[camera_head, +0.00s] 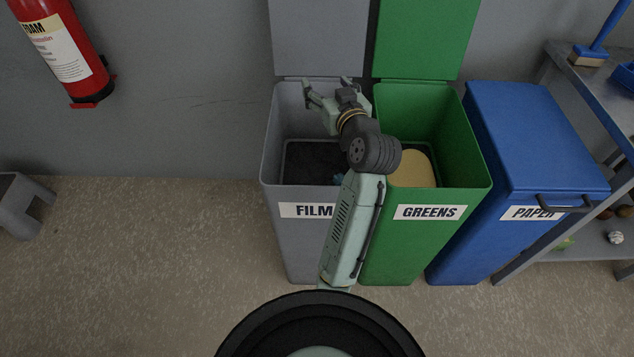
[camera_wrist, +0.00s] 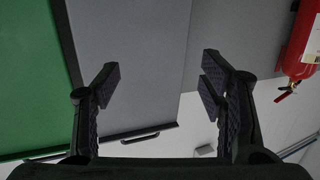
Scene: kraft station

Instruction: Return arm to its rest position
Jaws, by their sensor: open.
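My arm reaches forward from my base, and my gripper (camera_head: 330,88) is over the back of the open grey FILM bin (camera_head: 275,150). In the wrist view my gripper (camera_wrist: 160,85) has its fingers spread wide with nothing between them. Behind the fingers that view shows the grey bin lid (camera_wrist: 150,50) and the wall. My forearm hides part of the FILM label and the edge between the grey and green bins.
The open green GREENS bin (camera_head: 470,150) stands beside the grey one and holds a tan round thing (camera_head: 415,168). A shut blue PAPER bin (camera_head: 530,130) and a grey shelf (camera_head: 605,110) are at right. A fire extinguisher (camera_head: 65,50) hangs at left. The left floor is mostly clear.

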